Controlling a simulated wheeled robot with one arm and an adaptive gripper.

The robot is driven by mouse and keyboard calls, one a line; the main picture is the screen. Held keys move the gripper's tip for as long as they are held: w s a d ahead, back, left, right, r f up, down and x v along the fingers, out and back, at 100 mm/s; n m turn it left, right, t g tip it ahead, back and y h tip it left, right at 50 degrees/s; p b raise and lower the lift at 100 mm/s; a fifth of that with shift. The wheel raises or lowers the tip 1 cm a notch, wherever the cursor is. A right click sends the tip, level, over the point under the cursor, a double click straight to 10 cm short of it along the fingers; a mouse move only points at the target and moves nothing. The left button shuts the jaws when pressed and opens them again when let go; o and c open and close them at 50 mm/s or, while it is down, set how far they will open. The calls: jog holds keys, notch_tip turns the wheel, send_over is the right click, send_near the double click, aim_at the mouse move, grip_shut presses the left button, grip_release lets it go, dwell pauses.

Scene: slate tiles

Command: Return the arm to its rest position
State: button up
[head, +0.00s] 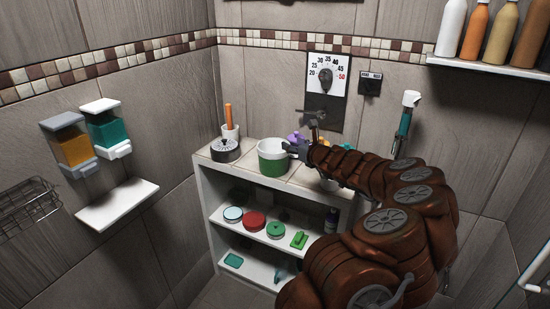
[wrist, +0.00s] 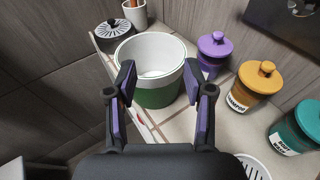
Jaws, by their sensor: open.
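My arm, brown and segmented, reaches from the lower right of the head view to the top of the white shelf unit (head: 205,190). My gripper (head: 292,149) is at the right side of a white and green tub (head: 272,166). In the wrist view my gripper (wrist: 166,88) is open, with its two purple-padded fingers spread in front of the tub (wrist: 162,97). The tub stands upright on the tiled top and looks empty inside. Nothing is between the fingers that I can make out; whether they touch the tub I cannot tell.
Purple (wrist: 214,52), yellow (wrist: 252,85) and teal (wrist: 296,128) jars stand right of the tub. A dark round-lidded container (head: 225,149) and a cup (head: 230,131) stand left. A dial panel (head: 326,82) and a bottle shelf (head: 490,65) are on the walls.

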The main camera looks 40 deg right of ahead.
jog(key=shift+s, duration=0.35)
dwell(0.3)
